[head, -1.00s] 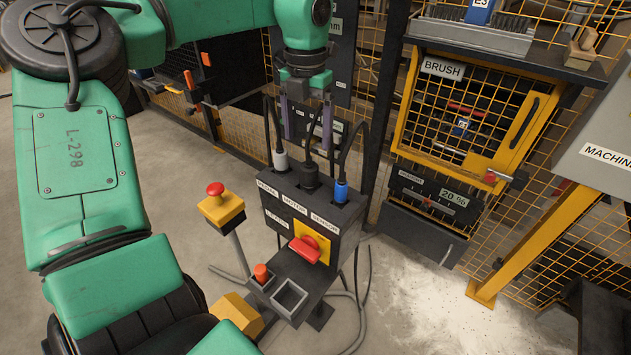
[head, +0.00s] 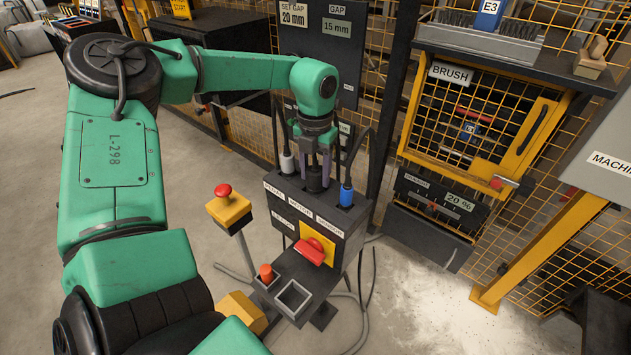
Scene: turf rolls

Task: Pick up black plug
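The black plug (head: 314,183) stands upright in the middle socket on top of the dark control box (head: 318,232), between a white plug (head: 287,162) and a blue plug (head: 346,194). My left gripper (head: 315,172) points straight down over it. The plug still sits at the box top. The plug's cable is hidden behind the gripper. My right gripper is not in view.
A red rotary switch (head: 314,250) on a yellow plate is on the box front. A yellow post with a red button (head: 228,206) stands to the left. Cables rise beside the gripper. A yellow mesh fence and brush unit (head: 470,120) are at the right.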

